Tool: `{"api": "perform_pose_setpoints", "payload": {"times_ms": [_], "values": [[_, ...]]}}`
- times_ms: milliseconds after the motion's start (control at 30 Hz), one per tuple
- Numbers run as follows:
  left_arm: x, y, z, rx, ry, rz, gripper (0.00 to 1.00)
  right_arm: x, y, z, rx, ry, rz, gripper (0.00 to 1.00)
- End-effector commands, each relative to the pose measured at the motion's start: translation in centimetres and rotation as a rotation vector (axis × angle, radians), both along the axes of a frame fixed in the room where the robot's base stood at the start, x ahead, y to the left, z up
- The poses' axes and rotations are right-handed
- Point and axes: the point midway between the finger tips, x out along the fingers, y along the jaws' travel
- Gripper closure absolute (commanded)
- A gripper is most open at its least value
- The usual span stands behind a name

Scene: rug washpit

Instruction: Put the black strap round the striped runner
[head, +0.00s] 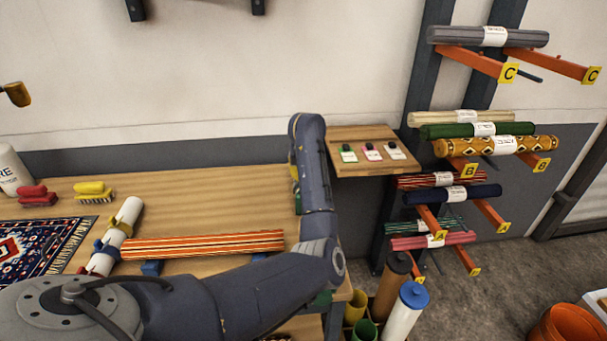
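I cannot make out the black strap in this view. One of my arms crosses the lower middle and rises past the runner's right end; its gripper is not visible.
A white roll (128,213), brushes (93,190) and a patterned rug (38,248) occupy the bench's left. A small shelf (362,134) holds three tagged black items (393,147). A rack of rolled rugs (476,130) stands right. Tubes (403,312) and an orange bucket (567,325) stand below.

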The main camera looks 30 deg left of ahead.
Motion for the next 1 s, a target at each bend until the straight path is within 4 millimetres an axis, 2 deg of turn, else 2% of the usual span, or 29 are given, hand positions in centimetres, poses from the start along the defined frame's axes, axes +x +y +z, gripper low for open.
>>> {"api": "perform_pose_setpoints", "payload": {"times_ms": [100,133,333,667,833,1000], "values": [[0.0,0.0,0.0,0.0,0.0,0.0,1.0,0.0,0.0,0.0,0.0,0.0,0.0,1.0],[0.0,0.0,0.0,0.0,0.0,0.0,0.89,0.0,0.0,0.0,0.0,0.0,0.0,1.0],[0.0,0.0,0.0,0.0,0.0,0.0,0.66,0.0,0.0,0.0,0.0,0.0,0.0,1.0],[0.0,-0.1,0.4,0.0,-0.001,0.0,0.66,0.0,-0.2,0.0,-0.002,-0.001,0.0,1.0],[-0.5,-0.7,2.2,-0.001,-0.005,-0.002,0.66,0.0,-0.1,0.0,-0.001,0.0,0.0,1.0],[-1.4,-1.4,5.1,-0.001,-0.006,-0.001,0.66,0.0,0.0,0.0,0.0,0.0,0.0,1.0]]}}
